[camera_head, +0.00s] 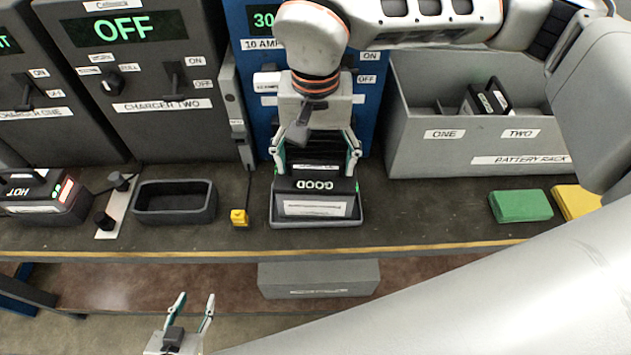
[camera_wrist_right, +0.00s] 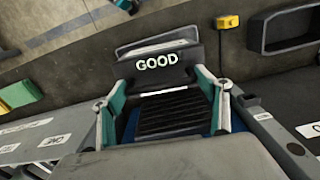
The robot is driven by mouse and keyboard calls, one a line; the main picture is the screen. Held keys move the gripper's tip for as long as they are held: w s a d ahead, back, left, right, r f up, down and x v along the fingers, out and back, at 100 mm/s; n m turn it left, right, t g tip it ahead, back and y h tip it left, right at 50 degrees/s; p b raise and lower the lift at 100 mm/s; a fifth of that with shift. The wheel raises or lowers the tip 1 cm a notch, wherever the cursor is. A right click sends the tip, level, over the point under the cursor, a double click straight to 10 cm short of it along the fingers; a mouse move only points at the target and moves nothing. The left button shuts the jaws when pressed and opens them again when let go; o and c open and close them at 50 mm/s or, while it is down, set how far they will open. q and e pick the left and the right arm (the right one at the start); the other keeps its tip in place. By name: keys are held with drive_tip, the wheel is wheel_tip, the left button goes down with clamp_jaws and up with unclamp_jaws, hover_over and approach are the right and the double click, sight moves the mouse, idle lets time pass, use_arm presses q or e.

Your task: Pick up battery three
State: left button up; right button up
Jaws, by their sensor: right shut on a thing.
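A dark battery (camera_head: 315,185) marked GOOD sits in a shallow grey tray (camera_head: 318,223) before the blue charger. It also shows in the right wrist view (camera_wrist_right: 162,62); its number is not readable. My right gripper (camera_head: 317,168) reaches down from above and is shut on the battery, one finger at each side. In the right wrist view my right gripper (camera_wrist_right: 168,102) has its fingers along both sides of the ribbed part. The battery still appears to rest in the tray. My left gripper (camera_head: 195,297) is open and empty, low in front of the bench.
A HOT battery (camera_head: 42,196) and an empty tray (camera_head: 175,216) lie left; a yellow connector (camera_head: 239,217) is beside the held battery's tray. The battery rack (camera_head: 440,155) with a battery (camera_head: 487,98) stands right, behind a green block (camera_head: 520,206). Chargers line the back.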

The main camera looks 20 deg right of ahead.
wheel_tip(320, 180, up, 20)
drive_tip(key=p, duration=0.1)
idle(0.5)
